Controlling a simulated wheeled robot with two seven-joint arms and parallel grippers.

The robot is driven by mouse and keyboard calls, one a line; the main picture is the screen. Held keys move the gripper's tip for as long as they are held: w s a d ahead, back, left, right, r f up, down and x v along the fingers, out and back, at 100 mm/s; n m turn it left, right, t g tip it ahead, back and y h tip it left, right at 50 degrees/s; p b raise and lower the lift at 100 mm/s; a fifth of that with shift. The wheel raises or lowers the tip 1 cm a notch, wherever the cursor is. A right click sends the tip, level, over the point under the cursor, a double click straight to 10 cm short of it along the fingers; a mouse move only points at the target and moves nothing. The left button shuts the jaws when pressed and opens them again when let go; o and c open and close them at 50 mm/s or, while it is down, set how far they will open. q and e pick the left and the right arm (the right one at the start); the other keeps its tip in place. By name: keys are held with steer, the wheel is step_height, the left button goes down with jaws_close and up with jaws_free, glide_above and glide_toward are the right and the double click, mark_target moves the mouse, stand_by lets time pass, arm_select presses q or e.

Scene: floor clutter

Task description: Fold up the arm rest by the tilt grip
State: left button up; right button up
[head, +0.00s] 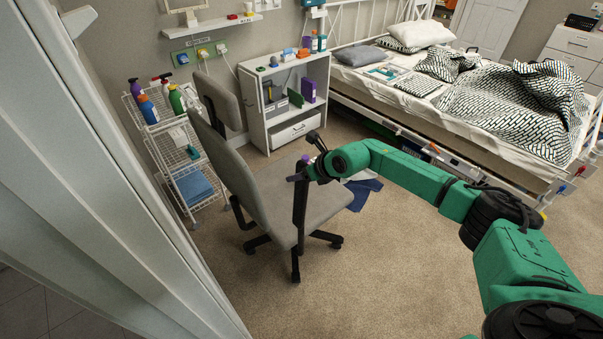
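A grey office chair (253,188) stands on the carpet left of centre, its backrest towards me. A black arm rest (299,215) rises beside the seat, long and near vertical in the picture. My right gripper (301,169) is at the upper end of the nearer arm rest, with small purple parts there. The tilt grip cannot be told apart from the gripper, nor can I tell whether the fingers are closed on it. My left gripper is out of view.
A wire rack (189,170) with bottles stands left of the chair. A white shelf unit (257,110) stands behind it. A bed (470,95) fills the back right. A pale door or panel edge (95,190) is close at left. Carpet in front is clear.

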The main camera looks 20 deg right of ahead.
steer(key=b+v, duration=0.2)
steer(key=v, duration=1.2)
steer(key=shift+s+r+b, duration=0.2)
steer(key=shift+s+b, duration=0.05)
steer(key=shift+b, duration=0.05)
